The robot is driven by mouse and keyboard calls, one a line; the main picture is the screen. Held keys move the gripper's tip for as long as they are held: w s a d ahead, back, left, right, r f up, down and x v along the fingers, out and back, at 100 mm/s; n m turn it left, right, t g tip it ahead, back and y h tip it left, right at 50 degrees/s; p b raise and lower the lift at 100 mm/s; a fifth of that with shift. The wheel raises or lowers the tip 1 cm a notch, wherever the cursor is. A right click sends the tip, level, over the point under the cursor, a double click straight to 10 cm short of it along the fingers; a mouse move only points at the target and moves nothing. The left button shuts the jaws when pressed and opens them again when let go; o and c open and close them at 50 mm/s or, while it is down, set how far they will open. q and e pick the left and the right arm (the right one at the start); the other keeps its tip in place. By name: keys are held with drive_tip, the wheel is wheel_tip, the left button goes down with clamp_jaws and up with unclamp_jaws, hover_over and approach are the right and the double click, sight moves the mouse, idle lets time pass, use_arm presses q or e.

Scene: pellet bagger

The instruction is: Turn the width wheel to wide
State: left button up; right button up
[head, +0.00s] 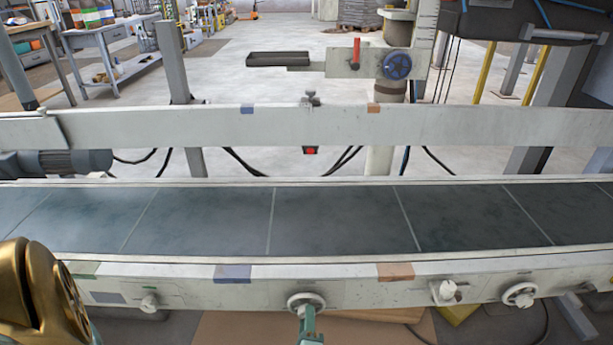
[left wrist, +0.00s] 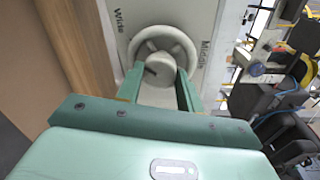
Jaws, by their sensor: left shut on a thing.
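The width wheel (head: 306,302) is a pale round handwheel on the front rail of the conveyor, near the middle of the head view. It fills the top of the left wrist view (left wrist: 163,48), with the labels "Wide" (left wrist: 120,20) at its upper left and "Middle" (left wrist: 206,52) at its right. A dark mark shows on the left side of its hub. My left gripper (left wrist: 158,75) has its two green fingers on either side of the hub, shut on the wheel. In the head view the gripper (head: 308,316) comes up from below. My right gripper is not in view.
A second handwheel (head: 519,294) and pale knobs (head: 444,291) sit along the same front rail (head: 340,293). The dark belt (head: 330,219) behind it is empty. A rear rail (head: 200,128) with blue and orange patches runs across beyond the belt.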

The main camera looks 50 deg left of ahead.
use_arm(q)
drive_tip(key=shift+f, duration=0.1)
drive_tip(key=o, duration=1)
drive_tip(key=p+v, duration=0.3)
drive_tip(key=v, duration=1.3)
drive_tip(key=shift+s+d, duration=0.1)
drive_tip(key=shift+d, duration=0.1)
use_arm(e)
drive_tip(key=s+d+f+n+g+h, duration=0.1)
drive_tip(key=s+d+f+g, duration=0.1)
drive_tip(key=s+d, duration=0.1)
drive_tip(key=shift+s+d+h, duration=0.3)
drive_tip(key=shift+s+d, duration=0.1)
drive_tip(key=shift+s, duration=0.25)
